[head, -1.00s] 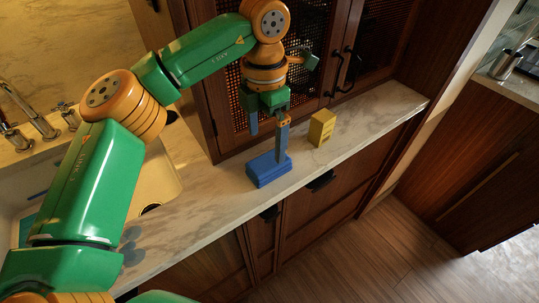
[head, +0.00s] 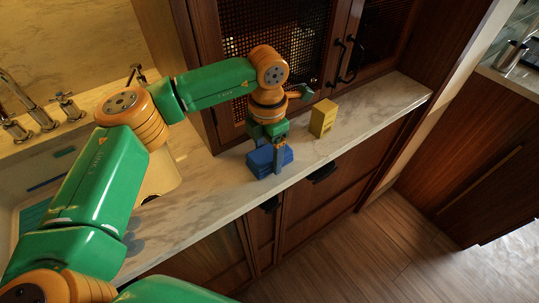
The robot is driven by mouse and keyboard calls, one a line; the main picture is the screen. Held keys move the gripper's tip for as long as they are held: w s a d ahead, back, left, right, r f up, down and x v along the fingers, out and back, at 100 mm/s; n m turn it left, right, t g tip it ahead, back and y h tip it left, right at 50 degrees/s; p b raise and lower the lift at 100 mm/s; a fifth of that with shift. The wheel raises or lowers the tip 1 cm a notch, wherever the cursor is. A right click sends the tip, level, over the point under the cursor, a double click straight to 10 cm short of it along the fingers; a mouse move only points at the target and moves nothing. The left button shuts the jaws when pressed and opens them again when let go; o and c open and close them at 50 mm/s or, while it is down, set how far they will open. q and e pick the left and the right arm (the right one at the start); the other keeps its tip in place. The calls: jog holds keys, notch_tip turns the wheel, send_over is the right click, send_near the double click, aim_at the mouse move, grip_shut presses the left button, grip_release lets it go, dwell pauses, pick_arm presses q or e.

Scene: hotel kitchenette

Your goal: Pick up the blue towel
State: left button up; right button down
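The blue towel (head: 260,165) is a folded stack on the marble counter near its front edge, in the head view. My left gripper (head: 272,160) is directly over the towel and low down. One finger shows in front of the towel's near right side; the other finger is mostly hidden behind the wrist and towel. The fingers appear apart, on either side of the towel, but I cannot tell whether they touch it. The towel rests on the counter. My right gripper is not in view.
A yellow box-like item (head: 323,118) stands on the counter (head: 379,104) just right of the towel. Dark cabinet doors with mesh (head: 305,40) rise close behind. A sink with taps (head: 66,106) is on the left. The counter's right end is clear.

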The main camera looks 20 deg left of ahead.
aim_at(267, 153)
pick_arm(q)
jog(key=c, duration=0.7)
jog(key=shift+w+r, duration=0.1)
jog(key=shift+r, duration=0.25)
jog(key=r, duration=0.1)
jog(key=r+b, duration=0.1)
jog(key=shift+s+r, duration=0.2)
jog(key=shift+r, duration=0.15)
jog(key=s+r, duration=0.1)
jog(key=s+r+b, duration=0.1)
jog(key=r, duration=0.1)
jog(key=s+r+b, duration=0.1)
jog(key=s, duration=0.1)
jog(key=shift+a+r, duration=0.3)
jog(key=shift+r, duration=0.05)
jog(key=s+r, duration=0.1)
jog(key=s, duration=0.2)
jog(key=s+r, duration=0.2)
jog(key=s, duration=0.1)
jog(key=s+a+r+b, duration=0.1)
jog(key=s, duration=0.2)
jog(key=shift+s+a+r, duration=0.1)
jog(key=shift+s+r, duration=0.2)
jog(key=shift+r, duration=0.1)
